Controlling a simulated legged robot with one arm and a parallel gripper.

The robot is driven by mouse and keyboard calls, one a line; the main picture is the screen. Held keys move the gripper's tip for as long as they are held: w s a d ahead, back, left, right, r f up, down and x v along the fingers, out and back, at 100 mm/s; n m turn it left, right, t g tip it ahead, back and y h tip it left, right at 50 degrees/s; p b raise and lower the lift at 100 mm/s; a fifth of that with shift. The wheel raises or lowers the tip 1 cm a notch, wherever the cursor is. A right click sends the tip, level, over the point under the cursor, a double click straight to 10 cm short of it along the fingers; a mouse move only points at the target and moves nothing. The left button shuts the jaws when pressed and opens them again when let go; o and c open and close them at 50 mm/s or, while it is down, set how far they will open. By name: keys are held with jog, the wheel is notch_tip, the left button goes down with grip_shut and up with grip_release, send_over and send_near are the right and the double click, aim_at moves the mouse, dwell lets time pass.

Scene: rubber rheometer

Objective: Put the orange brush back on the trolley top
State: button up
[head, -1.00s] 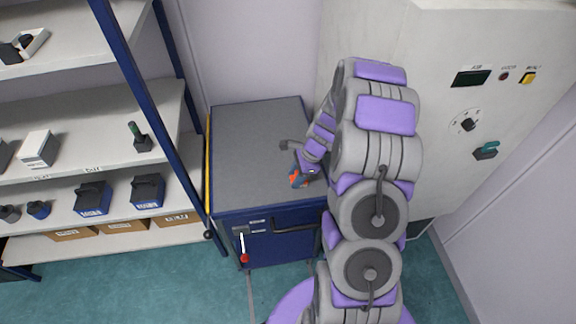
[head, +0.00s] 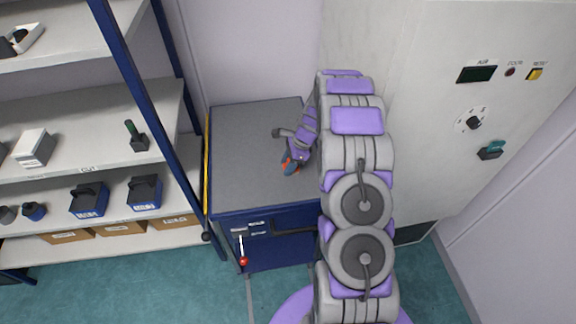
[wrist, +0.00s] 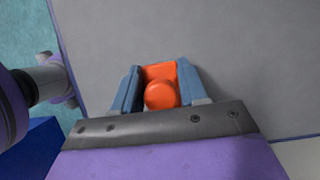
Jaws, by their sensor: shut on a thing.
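The orange brush (wrist: 162,90) shows in the wrist view between the two blue fingers of my gripper (wrist: 158,88), which is shut on it. In the head view my gripper (head: 290,165) is over the grey top of the blue trolley (head: 240,130), toward its front right part. Only a small bit of orange shows there beside the fingers. The grey top fills most of the wrist view behind the brush. I cannot tell whether the brush touches the top or is held just above it.
A shelf rack (head: 95,112) with blue posts stands left of the trolley, holding boxes and blue containers. A large pale machine cabinet (head: 440,100) with a display and knob stands on the right. A red-tipped lever (head: 242,248) hangs at the trolley's front. The trolley top's left part is bare.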

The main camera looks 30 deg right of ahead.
jog(key=o, duration=1)
jog(key=p+v, duration=0.3)
jog(key=v, duration=0.8)
jog(key=s+a+r+n+g, duration=0.1)
jog(key=s+a+r+n, duration=0.4)
jog(key=a+r, duration=0.3)
jog(key=s+a+r+n+g+h, duration=0.1)
jog(key=s+a+r+n, duration=0.4)
jog(key=s, duration=0.5)
jog(key=s+a+r+n+g+h, duration=0.15)
jog(key=s+a+r+n, duration=0.4)
jog(key=s, duration=0.55)
jog(key=s+a+n+h, duration=0.1)
jog(key=s+n, duration=0.4)
jog(key=s, duration=0.8)
jog(key=shift+n+h, duration=0.35)
jog(key=shift+h, duration=0.1)
jog(key=shift+a+r+t, duration=0.1)
jog(key=shift+t, duration=0.15)
